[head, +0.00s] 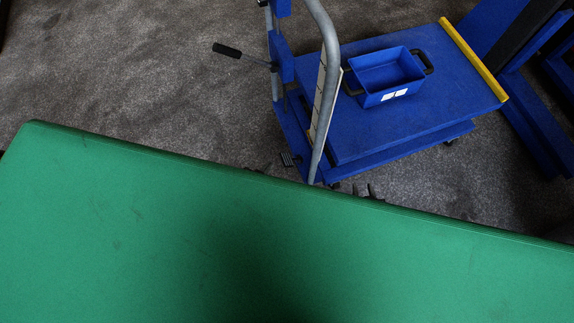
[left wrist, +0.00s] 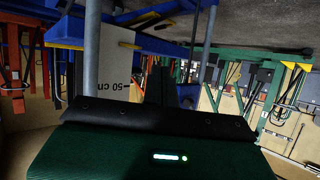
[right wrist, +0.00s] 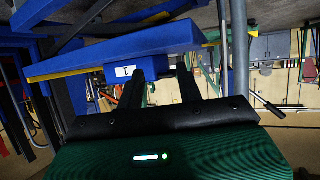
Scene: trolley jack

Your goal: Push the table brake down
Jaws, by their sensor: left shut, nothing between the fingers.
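The blue lift table (head: 430,105) stands on the floor, with a grey tube handle (head: 331,70) at its near left end. Small dark parts (head: 365,190) show at the handle's foot, partly hidden by the green surface. My left gripper (left wrist: 168,88) is shut and empty in the left wrist view, in front of a white scale plate (left wrist: 118,70). My right gripper (right wrist: 160,85) is open and empty, with the table (right wrist: 140,50) beyond its fingers. Neither gripper shows in the head view.
A blue bin (head: 385,78) with dark handles stands on the table top. A lever with a black grip (head: 227,50) sticks out left of the handle. A yellow strip (head: 472,60) edges the table's far end. Blue racks (head: 535,110) stand at right. Carpet left is clear.

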